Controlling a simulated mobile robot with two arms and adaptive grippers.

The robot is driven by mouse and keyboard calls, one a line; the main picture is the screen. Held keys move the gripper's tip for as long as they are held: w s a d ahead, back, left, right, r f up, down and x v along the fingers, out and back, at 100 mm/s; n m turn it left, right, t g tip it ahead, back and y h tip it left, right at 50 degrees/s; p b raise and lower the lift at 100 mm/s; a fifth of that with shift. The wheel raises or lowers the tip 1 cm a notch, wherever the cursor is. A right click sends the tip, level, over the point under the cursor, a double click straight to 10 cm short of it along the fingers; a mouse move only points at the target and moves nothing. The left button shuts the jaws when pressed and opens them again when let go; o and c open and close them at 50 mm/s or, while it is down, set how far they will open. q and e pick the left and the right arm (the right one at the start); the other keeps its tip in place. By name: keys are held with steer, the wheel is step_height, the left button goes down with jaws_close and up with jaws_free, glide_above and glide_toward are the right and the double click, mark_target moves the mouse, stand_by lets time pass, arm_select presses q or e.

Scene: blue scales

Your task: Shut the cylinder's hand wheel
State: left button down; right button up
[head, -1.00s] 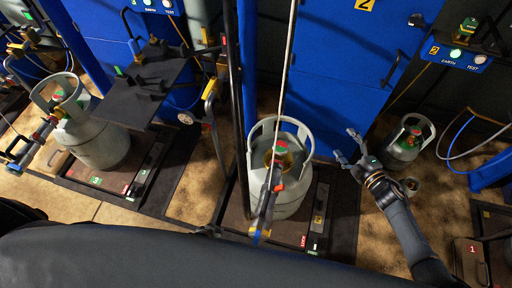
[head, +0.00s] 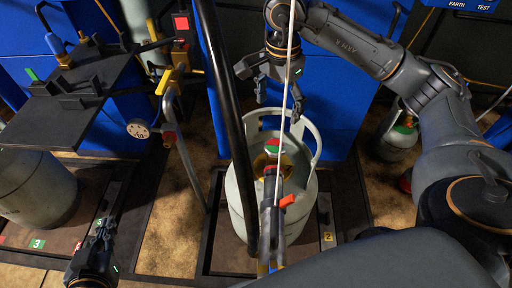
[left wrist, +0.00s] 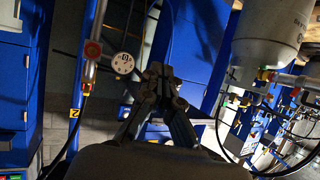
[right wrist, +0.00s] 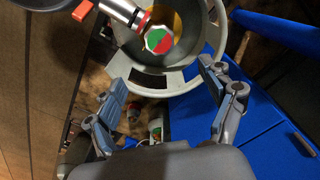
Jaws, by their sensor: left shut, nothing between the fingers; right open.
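The grey gas cylinder (head: 240,205) stands upright on a platform in the middle of the head view, with an open collar around its top. Its red-and-green hand wheel (head: 272,146) sits inside the collar; the wheel also shows in the right wrist view (right wrist: 160,40). A hose connector (head: 272,195) is at the valve, partly covering it. My right gripper (head: 270,90) is open and empty, above and behind the collar, apart from the wheel. It also shows in the right wrist view (right wrist: 162,85). My left gripper (head: 106,226) is shut and empty at lower left; it also shows in the left wrist view (left wrist: 162,75).
A thin pale hose (head: 289,60) and a thick black post (head: 230,110) run close to the cylinder. A black shelf (head: 65,105) and gauge (head: 138,128) stand left. Another cylinder (head: 35,185) stands far left, a small one (head: 398,140) right. Blue cabinets (head: 340,110) stand behind.

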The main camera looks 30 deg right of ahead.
steer(key=b, duration=0.2)
glide_above(275, 146)
step_height(275, 146, down, 7)
steer(key=shift+f, duration=0.1)
step_height(275, 146, down, 6)
steer(key=shift+b, duration=0.75)
arm_select(q)
step_height(275, 146, up, 16)
steer(key=d+t+h, duration=0.2)
steer(key=t+h, duration=0.1)
steer(key=t, duration=0.6)
steer(key=shift+w+d+f+m+t, duration=0.15)
steer(key=shift+w+d+m+t, duration=0.15)
steer(key=shift+w+t, duration=0.15)
arm_select(e)
steer(key=shift+f, duration=0.2)
steer(key=shift+c, duration=0.2)
steer(key=c, duration=1.1)
